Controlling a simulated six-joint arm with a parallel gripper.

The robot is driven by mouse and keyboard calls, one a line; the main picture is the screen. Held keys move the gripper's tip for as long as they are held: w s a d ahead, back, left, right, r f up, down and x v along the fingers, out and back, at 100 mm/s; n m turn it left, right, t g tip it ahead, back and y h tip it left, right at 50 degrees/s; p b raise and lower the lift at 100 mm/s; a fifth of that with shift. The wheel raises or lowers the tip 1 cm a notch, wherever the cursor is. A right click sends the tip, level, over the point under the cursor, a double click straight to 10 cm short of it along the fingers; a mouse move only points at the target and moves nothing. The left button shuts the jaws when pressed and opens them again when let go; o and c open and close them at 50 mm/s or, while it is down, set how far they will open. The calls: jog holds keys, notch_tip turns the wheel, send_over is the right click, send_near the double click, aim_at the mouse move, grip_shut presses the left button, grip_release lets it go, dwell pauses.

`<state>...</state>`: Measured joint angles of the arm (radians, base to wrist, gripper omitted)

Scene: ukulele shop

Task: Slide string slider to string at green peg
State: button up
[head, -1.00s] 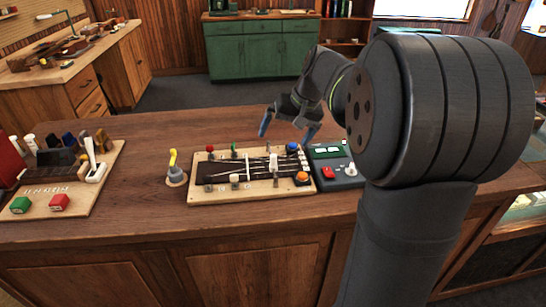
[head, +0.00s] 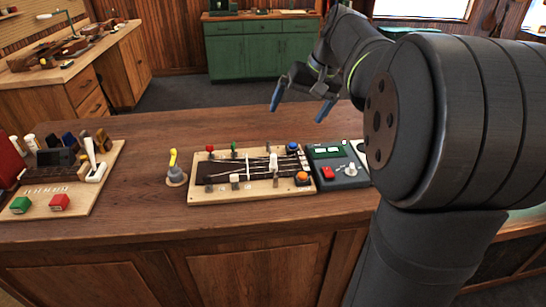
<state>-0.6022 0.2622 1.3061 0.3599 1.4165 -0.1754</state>
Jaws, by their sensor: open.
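The string board (head: 205,193) lies on the wooden workbench, with a dark panel and pale strings running across it. A green peg (head: 233,149) stands at the board's back edge, to the right of a red peg (head: 210,151). A white upright piece (head: 273,163), which looks like the string slider, stands on the strings right of the middle. A small white block (head: 235,180) sits near the front edge. My gripper (head: 298,113) is open and empty, with blue-tipped fingers pointing down, in the air above and behind the board's right end.
A blue button (head: 292,147) and an orange button (head: 302,177) sit at the board's right end. A yellow-handled lever (head: 175,168) stands left.

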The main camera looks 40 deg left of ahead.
jog(key=shift+d+r, duration=0.3)
jog(key=shift+r, duration=0.3)
